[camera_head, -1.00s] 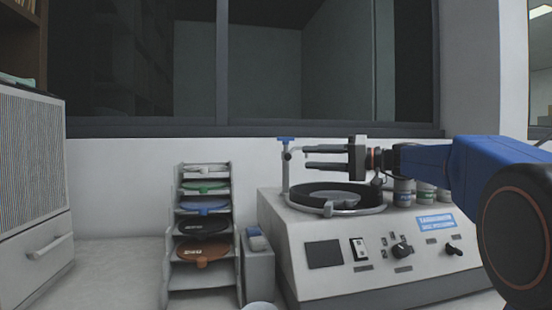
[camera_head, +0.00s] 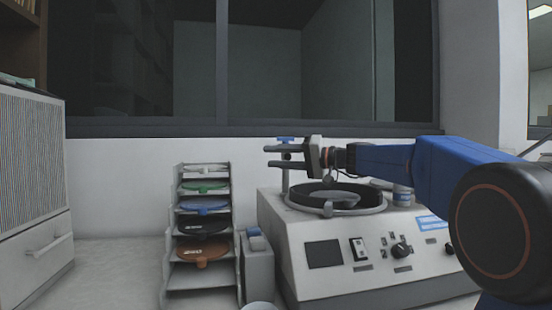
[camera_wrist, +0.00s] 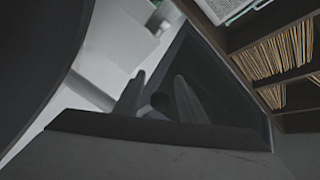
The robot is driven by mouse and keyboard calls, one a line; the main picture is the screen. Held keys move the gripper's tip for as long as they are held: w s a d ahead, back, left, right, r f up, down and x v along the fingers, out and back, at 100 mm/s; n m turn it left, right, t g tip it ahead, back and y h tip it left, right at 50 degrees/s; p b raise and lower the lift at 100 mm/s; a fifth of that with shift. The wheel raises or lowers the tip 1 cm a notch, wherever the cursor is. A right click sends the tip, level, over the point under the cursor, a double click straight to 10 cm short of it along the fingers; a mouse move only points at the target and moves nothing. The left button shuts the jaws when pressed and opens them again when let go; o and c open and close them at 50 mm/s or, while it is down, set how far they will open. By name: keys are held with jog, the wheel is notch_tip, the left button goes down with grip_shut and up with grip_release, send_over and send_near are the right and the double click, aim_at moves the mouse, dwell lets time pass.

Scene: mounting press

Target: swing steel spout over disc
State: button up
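The steel spout (camera_head: 285,178) stands as a thin upright post with a blue tap on top, at the back left of the machine's round bowl. Its upper part is largely hidden by my fingers, so I cannot tell which way its outlet points. The grey disc (camera_head: 335,198) lies in the dark-walled bowl. My gripper (camera_head: 268,156) is open, its two fingers pointing left and overlapping the post in the head view. I cannot tell if they touch it. In the wrist view the fingers (camera_wrist: 158,92) are apart, with a small dark rounded shape between them.
The grey-white machine (camera_head: 375,250) has a screen and knobs on its front. A rack (camera_head: 168,270) of coloured discs stands left of it, with a small grey box (camera_head: 258,275) between. Jars (camera_head: 402,196) stand behind the bowl, under my arm. A window is behind.

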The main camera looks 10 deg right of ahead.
jog(key=shift+c, duration=0.6)
grip_shut()
